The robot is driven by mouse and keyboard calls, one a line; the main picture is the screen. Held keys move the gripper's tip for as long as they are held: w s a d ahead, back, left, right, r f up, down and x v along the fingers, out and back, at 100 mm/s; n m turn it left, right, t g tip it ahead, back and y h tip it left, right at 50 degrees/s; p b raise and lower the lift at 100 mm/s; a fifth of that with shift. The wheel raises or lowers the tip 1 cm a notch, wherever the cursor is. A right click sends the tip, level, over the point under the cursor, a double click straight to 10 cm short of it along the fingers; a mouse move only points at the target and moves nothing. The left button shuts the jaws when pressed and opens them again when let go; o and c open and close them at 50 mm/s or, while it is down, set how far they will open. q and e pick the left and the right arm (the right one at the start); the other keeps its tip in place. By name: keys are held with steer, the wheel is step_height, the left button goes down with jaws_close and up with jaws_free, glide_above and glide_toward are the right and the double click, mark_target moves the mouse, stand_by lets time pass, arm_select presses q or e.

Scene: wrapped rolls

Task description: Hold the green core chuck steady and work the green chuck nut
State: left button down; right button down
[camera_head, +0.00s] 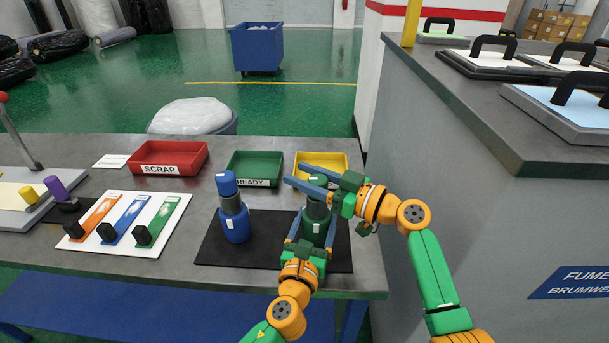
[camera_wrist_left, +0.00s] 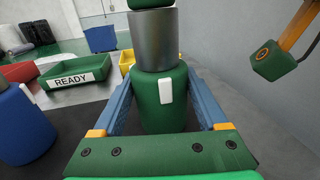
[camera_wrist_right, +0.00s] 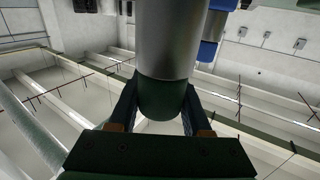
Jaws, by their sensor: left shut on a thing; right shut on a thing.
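The green core chuck (camera_head: 317,228) stands upright on a black mat (camera_head: 262,251). In the left wrist view its green body (camera_wrist_left: 160,112) carries a white mark, with a grey metal collar (camera_wrist_left: 155,40) above it. My left gripper (camera_head: 309,236) is shut on the green body, one finger on each side. My right gripper (camera_head: 318,190) reaches in from the right at the top of the chuck. In the right wrist view it is shut on the green chuck nut (camera_wrist_right: 162,98), next to the grey metal part. In the head view the nut is partly hidden by the right gripper.
A blue chuck (camera_head: 235,222) with a blue nut (camera_head: 226,183) stands left on the mat. Behind are red SCRAP (camera_head: 168,160), green READY (camera_head: 253,169) and yellow (camera_head: 335,160) trays. A white board (camera_head: 125,224) with coloured strips lies left. A grey counter (camera_head: 470,120) rises at right.

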steer(key=t, duration=0.1)
steer(key=m+h, duration=0.1)
steer(key=m+t+h, duration=0.1)
steer(key=shift+w+d+f+t, duration=0.2)
steer(key=shift+w+d+t, duration=0.1)
steer(key=shift+w+d+m+t+h, duration=0.1)
steer(key=shift+m+t+h, duration=0.7)
steer(key=shift+h, duration=0.15)
steer(key=shift+w+d+m+t+h, duration=0.1)
steer(key=shift+d+m+t+h, duration=0.05)
steer(key=shift+m+t+h, duration=0.75)
steer(key=shift+w+d+m+t+h, duration=0.1)
steer(key=shift+m+t+h, duration=0.55)
steer(key=shift+h, duration=0.4)
steer(key=shift+d+m, duration=0.1)
steer(key=shift+m, duration=0.15)
steer(key=shift+c, duration=1.7)
jaws_free()
steer(key=shift+r, duration=0.15)
steer(key=v, duration=1.2)
steer(key=shift+s, duration=0.1)
